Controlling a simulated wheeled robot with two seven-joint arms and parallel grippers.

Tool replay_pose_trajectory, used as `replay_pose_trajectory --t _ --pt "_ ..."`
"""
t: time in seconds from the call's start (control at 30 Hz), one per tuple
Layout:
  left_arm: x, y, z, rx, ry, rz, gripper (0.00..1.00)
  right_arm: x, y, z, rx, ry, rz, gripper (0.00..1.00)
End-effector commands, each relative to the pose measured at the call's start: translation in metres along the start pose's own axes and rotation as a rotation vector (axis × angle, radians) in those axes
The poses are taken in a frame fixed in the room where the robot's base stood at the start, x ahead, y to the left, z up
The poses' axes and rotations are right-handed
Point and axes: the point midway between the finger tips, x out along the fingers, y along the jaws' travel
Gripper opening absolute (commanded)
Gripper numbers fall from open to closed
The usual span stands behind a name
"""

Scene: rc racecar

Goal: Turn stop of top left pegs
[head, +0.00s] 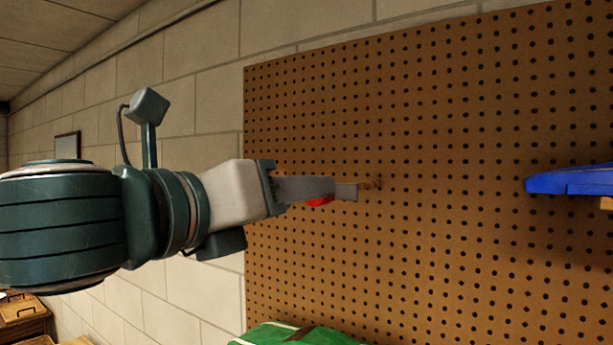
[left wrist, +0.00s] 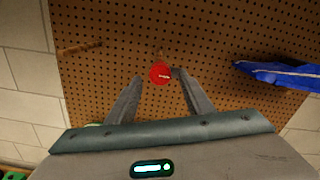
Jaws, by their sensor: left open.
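A red round stop (left wrist: 160,74) with a small pale mark on its face sits between the fingertips of my left gripper (left wrist: 159,77) in the left wrist view. The fingers stand on either side of it, and the right fingertip is very near its edge; I cannot tell whether they touch. In the head view my left gripper (head: 348,191) reaches level to the pegboard (head: 470,120), and the red stop (head: 319,201) shows partly below the near finger. A wooden peg (head: 371,184) sticks out at the fingertips. A second wooden peg (left wrist: 80,48) is at the left in the wrist view.
A blue object (head: 570,181) hangs at the right of the board, over another piece of wood (head: 606,203). A green object (head: 290,334) lies below the gripper. The board between gripper and blue object is clear. A block wall (head: 200,100) is at the left.

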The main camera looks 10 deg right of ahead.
Motion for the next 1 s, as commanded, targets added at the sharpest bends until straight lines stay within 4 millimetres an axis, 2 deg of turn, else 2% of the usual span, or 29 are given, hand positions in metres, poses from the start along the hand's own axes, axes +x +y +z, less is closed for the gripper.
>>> replay_pose_trajectory --t 0.03,0.23,0.63,0.8,1.0 --pt "0.007 -0.001 0.003 -0.001 0.002 0.000 0.47 -0.007 0.000 -0.001 0.000 0.000 0.000 0.71" --pt "0.025 0.000 0.001 -0.001 0.001 0.000 0.47 -0.013 0.001 -0.001 0.000 0.000 0.000 0.71" --pt "0.029 0.000 0.000 0.001 -0.001 -0.001 0.47 -0.014 0.002 -0.001 -0.001 0.000 0.002 0.71" --pt "0.029 0.000 0.000 0.001 -0.001 0.000 0.06 -0.014 0.002 -0.001 -0.001 0.000 0.002 0.71" --pt "0.029 0.000 0.000 -0.002 0.000 0.000 0.06 -0.013 0.002 -0.001 -0.001 0.000 0.002 0.71"
